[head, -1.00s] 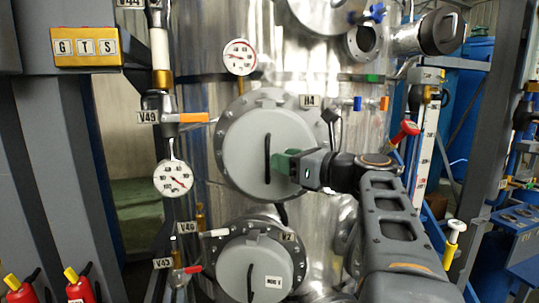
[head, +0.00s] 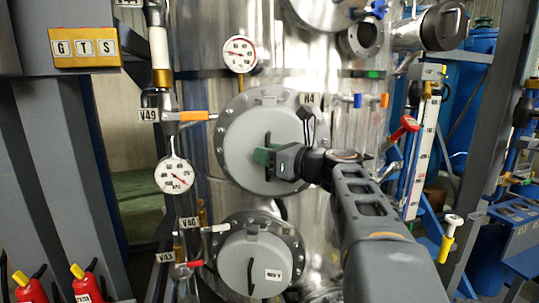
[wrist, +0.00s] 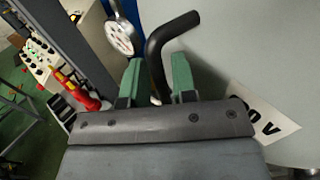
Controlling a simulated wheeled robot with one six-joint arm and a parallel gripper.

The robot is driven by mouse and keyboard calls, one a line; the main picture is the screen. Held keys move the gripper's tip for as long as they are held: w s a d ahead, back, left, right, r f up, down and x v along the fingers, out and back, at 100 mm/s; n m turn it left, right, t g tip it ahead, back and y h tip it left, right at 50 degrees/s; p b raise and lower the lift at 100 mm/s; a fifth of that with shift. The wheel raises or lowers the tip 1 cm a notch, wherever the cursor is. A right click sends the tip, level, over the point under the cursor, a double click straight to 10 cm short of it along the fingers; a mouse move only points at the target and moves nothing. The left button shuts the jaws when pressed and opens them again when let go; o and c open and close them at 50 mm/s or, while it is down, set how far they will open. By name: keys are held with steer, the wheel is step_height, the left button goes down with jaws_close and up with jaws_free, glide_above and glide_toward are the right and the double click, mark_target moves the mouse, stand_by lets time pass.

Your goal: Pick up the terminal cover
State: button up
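The terminal cover is most likely the large grey round cover (head: 240,120) with a bolted rim and a black bar handle, in the middle of the head view. In the wrist view its grey face (wrist: 250,50) fills the right side, and its bent black handle (wrist: 168,38) runs down between my fingers. My gripper (head: 263,156) has green fingertips and is at the handle. In the wrist view the gripper (wrist: 158,80) is open, with a finger on each side of the handle and gaps showing. The handle's lower part is hidden behind the gripper.
A smaller grey cover (head: 245,250) with a label and handle sits below. At left are a pressure gauge (head: 174,175) and an orange-handled valve (head: 193,116). Red extinguishers (head: 88,285) stand at lower left. A flanged pipe (head: 440,27) juts out at upper right.

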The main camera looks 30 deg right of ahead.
jaws_close()
steer(key=shift+r, duration=0.15)
